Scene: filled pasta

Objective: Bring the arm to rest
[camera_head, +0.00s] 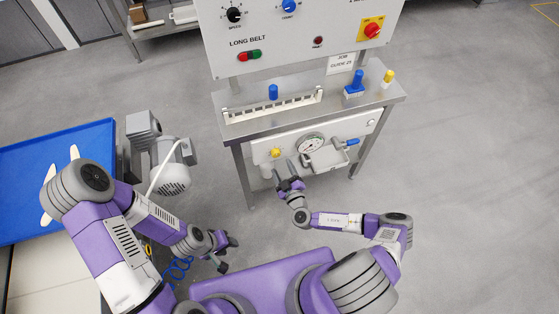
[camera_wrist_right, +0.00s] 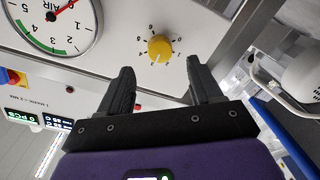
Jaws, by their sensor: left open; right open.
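My right gripper (camera_head: 285,178) is open and empty in front of the machine's lower panel. In the right wrist view its two dark fingers (camera_wrist_right: 163,88) are spread, with nothing between them. Beyond the fingertips is a yellow knob (camera_wrist_right: 160,49) with a number scale; I see a gap between it and the fingers. The knob also shows in the head view (camera_head: 276,153), left of the round gauge. My left gripper (camera_head: 228,252) is open and empty, low above the floor near my base.
The machine's control panel (camera_head: 300,42) has several knobs and buttons. Its steel shelf (camera_head: 377,99) bears a white comb-like rail (camera_head: 272,107) and a blue-handled part (camera_head: 355,85). A grey motor (camera_head: 173,181) and a blue belt (camera_head: 90,146) are at left. The floor at right is clear.

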